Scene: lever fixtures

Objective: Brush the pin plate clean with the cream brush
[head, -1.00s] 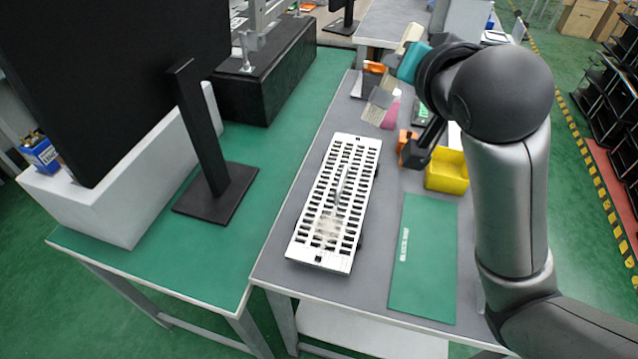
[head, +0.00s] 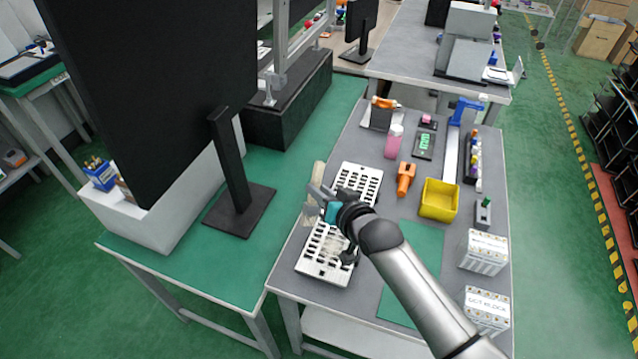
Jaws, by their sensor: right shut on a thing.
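The pin plate (head: 313,268) is a long white plate with rows of dark slots on the grey table. A pale dusty patch shows on its near half. My right gripper (head: 324,206) is shut on the cream brush (head: 318,176), over the left side of the plate's middle. The brush's handle end points up and its pale bristles point down at the plate's left edge. I cannot tell whether the bristles touch the plate. My right gripper and wrist hide the plate's middle. My left gripper is not in view.
A yellow bin (head: 439,199), an orange tool (head: 405,179) and a pink-capped bottle (head: 393,142) stand right of and beyond the plate. A green mat (head: 425,243) lies to its right, partly under my arm. A black monitor stand (head: 238,206) is on the left table.

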